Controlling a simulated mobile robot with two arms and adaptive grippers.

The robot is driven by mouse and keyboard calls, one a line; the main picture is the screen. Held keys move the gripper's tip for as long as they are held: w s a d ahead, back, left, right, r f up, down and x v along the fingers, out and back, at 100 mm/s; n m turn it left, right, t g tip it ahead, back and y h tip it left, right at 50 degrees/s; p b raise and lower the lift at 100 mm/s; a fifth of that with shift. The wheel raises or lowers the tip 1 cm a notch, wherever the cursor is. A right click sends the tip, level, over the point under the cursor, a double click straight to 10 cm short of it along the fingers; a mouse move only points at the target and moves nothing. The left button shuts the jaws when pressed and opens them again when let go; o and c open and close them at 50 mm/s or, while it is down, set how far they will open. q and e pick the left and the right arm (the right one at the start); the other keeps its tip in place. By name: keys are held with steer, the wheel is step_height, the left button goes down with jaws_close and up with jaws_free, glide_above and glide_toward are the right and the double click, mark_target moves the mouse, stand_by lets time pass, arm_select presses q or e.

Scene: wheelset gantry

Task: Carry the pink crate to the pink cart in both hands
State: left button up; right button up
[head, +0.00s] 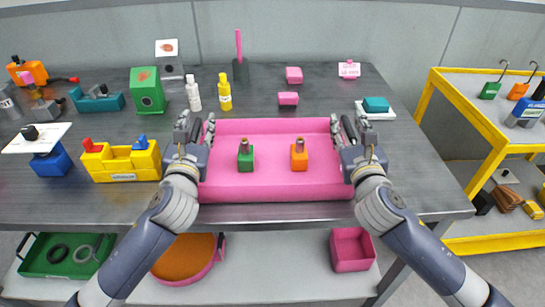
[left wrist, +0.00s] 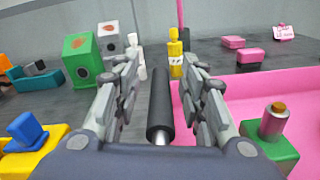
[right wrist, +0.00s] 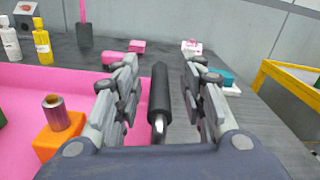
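The pink crate (head: 275,192) sits on the grey workbench in front of me, holding a green block (head: 246,160) and an orange block (head: 299,160), each topped by a metal cylinder. My left gripper (head: 196,129) is at the crate's left end. In the left wrist view its fingers are apart, with a black bar handle (left wrist: 160,105) between them and gaps on both sides. My right gripper (head: 349,129) is at the right end, also with fingers apart around a black bar handle (right wrist: 159,95). No pink cart is in view.
A yellow-framed cart (head: 455,118) stands right of the workbench (head: 425,175). A yellow bin (head: 120,165) is close left of the crate. White (head: 193,93) and yellow (head: 225,93) bottles and pink blocks (head: 288,98) stand behind it. A teal block (head: 376,104) lies behind my right gripper.

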arm_select(q)
jaws_close()
arm_select(e)
jaws_close()
arm_select(q)
steer(key=shift+r, duration=0.15)
arm_select(e)
steer(key=shift+r, duration=0.15)
